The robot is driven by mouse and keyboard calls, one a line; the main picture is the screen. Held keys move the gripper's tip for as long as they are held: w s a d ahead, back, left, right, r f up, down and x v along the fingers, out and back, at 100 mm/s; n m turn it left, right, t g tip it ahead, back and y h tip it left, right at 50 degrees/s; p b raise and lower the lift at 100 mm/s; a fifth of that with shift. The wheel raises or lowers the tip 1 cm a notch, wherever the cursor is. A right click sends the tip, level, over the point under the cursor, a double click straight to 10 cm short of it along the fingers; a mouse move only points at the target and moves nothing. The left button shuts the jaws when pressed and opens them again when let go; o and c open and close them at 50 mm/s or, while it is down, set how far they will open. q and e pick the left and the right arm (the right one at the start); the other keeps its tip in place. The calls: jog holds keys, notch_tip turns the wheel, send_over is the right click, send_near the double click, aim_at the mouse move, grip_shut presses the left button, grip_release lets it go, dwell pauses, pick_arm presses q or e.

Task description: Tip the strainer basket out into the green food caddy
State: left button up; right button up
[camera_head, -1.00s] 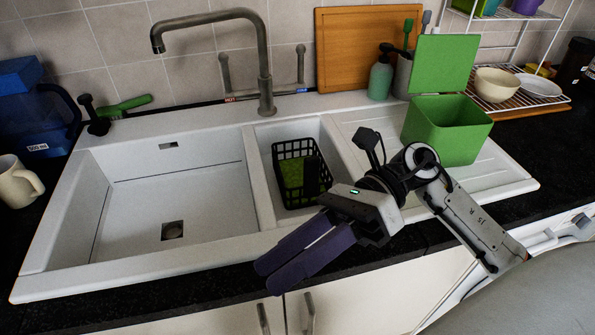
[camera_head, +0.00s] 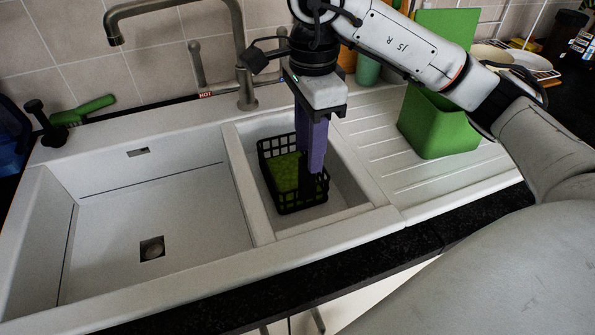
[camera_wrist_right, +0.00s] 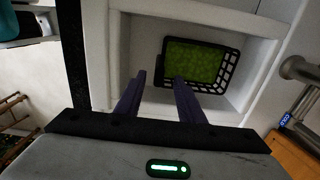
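The black strainer basket (camera_head: 267,163) sits upright in the small middle sink bowl, with green matter (camera_head: 286,172) inside. It also shows in the right wrist view (camera_wrist_right: 224,76). A dark upright part at its right side is mostly covered by my fingers. My right gripper (camera_head: 311,172) points down at the basket's right side. In the right wrist view its purple fingers (camera_wrist_right: 158,88) are apart, with one overlapping the basket's near edge; contact cannot be told. The green food caddy (camera_head: 436,128) stands on the drainer to the right, lid up, partly behind my arm. My left gripper is not in view.
The tap (camera_head: 238,50) rises behind the bowls, left of my right gripper. The large left bowl (camera_head: 165,215) is empty. The ribbed drainer (camera_head: 375,150) is clear before the caddy.

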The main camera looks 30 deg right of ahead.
aim_at(307, 185)
notch_tip(307, 185, down, 5)
jog(key=shift+r+b, duration=0.15)
jog(key=shift+b, duration=0.25)
jog(key=shift+a+f+p, duration=0.15)
jog(key=shift+f+p, duration=0.3)
jog(key=shift+f, duration=2.25)
jog(key=shift+c, duration=0.4)
grip_shut()
